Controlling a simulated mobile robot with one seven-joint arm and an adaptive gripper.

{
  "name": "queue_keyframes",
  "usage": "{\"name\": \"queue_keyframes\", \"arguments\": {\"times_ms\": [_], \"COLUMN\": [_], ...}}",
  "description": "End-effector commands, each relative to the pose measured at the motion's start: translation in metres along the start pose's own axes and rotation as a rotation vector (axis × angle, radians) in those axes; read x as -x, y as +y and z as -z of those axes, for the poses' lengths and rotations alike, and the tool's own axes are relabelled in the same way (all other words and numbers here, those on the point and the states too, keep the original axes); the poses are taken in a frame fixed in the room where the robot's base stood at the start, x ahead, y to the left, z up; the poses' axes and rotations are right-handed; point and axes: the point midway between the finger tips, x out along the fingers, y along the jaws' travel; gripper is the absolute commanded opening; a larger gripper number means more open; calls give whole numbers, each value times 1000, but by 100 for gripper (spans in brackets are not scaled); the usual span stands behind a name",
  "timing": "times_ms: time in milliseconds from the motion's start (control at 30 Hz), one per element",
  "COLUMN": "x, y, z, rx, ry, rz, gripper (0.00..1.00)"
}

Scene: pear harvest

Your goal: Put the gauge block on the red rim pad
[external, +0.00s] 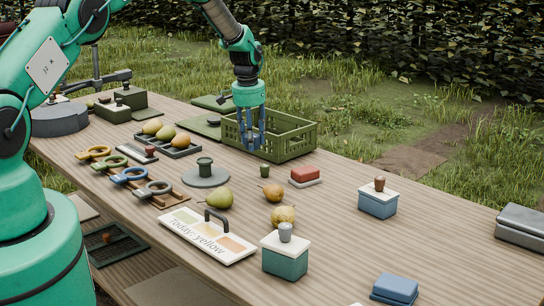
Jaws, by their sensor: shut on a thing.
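My gripper (251,143) points down at the near side of the green slatted crate (292,145), its blue-grey fingers in front of the crate wall. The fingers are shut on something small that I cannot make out. I cannot pick out the gauge block with certainty; it may be the thing between the fingers.
A small green cup (264,170) stands below my gripper. A pear tray (167,144) is left.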

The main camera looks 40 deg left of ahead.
Motion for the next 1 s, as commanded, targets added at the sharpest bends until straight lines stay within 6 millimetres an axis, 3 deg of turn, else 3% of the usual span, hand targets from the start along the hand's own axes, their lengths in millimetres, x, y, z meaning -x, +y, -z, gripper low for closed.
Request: {"name": "queue_keyframes", "arguments": {"times_ms": [33,200,500,700,1000], "x": [4,8,15,18,17], "y": [17,66,130,148,150], "z": [-10,-48,-113,-135,-139], "rx": [-2,4,14,17,19], "ry": [-2,-8,-14,-14,-14], "rz": [1,5,9,10,10], "gripper": [12,12,12,12,12]}}
